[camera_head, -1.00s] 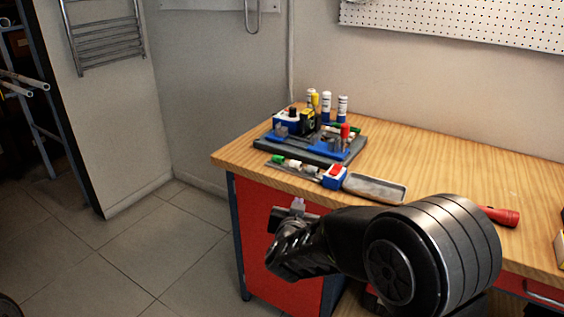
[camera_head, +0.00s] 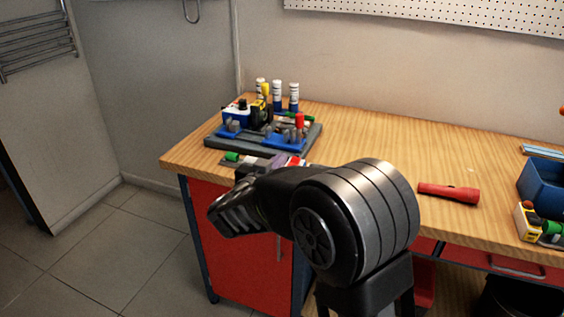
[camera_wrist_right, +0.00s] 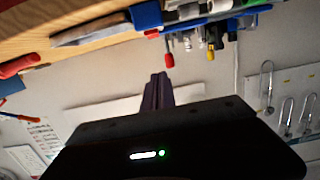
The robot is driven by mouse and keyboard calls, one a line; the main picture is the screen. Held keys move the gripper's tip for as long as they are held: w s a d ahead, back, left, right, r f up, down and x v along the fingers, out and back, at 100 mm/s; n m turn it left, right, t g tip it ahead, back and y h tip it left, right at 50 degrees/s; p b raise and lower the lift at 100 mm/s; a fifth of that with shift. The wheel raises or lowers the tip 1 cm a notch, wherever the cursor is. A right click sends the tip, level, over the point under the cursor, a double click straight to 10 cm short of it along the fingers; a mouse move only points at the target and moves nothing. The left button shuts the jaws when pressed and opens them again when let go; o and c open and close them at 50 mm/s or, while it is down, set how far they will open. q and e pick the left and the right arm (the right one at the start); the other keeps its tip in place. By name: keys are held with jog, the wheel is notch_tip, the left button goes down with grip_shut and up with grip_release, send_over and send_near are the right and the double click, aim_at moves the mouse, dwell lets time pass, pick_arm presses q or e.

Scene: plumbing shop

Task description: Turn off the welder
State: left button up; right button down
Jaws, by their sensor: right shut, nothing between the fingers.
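I cannot tell for certain which item is the welder. A dark grey board (camera_head: 215,142) on the left end of the wooden bench carries blue holders, a blue-and-white box (camera_head: 236,112), a black-and-yellow item (camera_head: 258,112) and a red-topped piece (camera_head: 299,121). My left gripper is not in view.
Several white-and-blue tubes (camera_head: 277,95) stand behind the board. A red flashlight (camera_head: 448,192) lies on the bench to the right. A blue bin (camera_head: 543,185) stands at the right edge. The bench middle is clear. A red cabinet (camera_head: 235,250) is below.

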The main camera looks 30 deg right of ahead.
send_over(292, 159)
jog(key=s+a, duration=0.2)
jog(key=shift+s+d+f+b, duration=0.1)
jog(key=shift+f+b, duration=0.1)
jog(key=shift+f, duration=0.2)
jog(key=shift+s+d+f+b, duration=0.1)
jog(key=shift+f+b, duration=0.05)
jog(key=shift+f, duration=0.2)
notch_tip(292, 159, down, 3)
jog(key=shift+r, duration=0.2)
jog(key=shift+f+b, duration=0.35)
jog(key=shift+f, duration=0.15)
